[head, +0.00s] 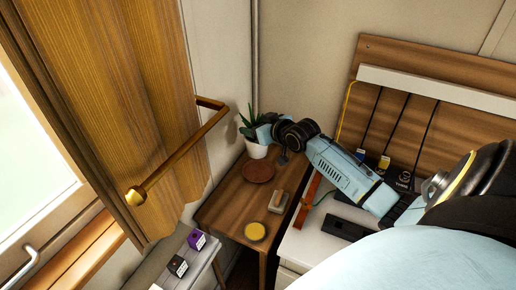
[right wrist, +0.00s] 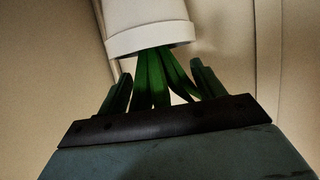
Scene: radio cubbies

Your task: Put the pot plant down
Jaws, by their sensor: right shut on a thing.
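The pot plant, a white pot (head: 257,151) with green leaves (head: 247,121), is at the back of the small wooden table (head: 222,209). My right gripper (head: 262,134) reaches in from the right and is shut on the plant near the pot's top. In the right wrist view, the white pot (right wrist: 148,27) appears upside down with its leaves (right wrist: 152,82) towards my gripper; the fingertips' contact is hidden. A round brown saucer (head: 259,169) lies just in front of and below the pot. I cannot tell whether the pot touches anything beneath it. My left gripper is not in view.
A yellow round tin (head: 255,231) and a small block (head: 278,202) lie on the table's front part. A wooden panel with a brass rail (head: 190,150) stands at the left. A white cabinet (head: 310,247) with dark devices stands at the right. Small boxes (head: 197,240) sit front left.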

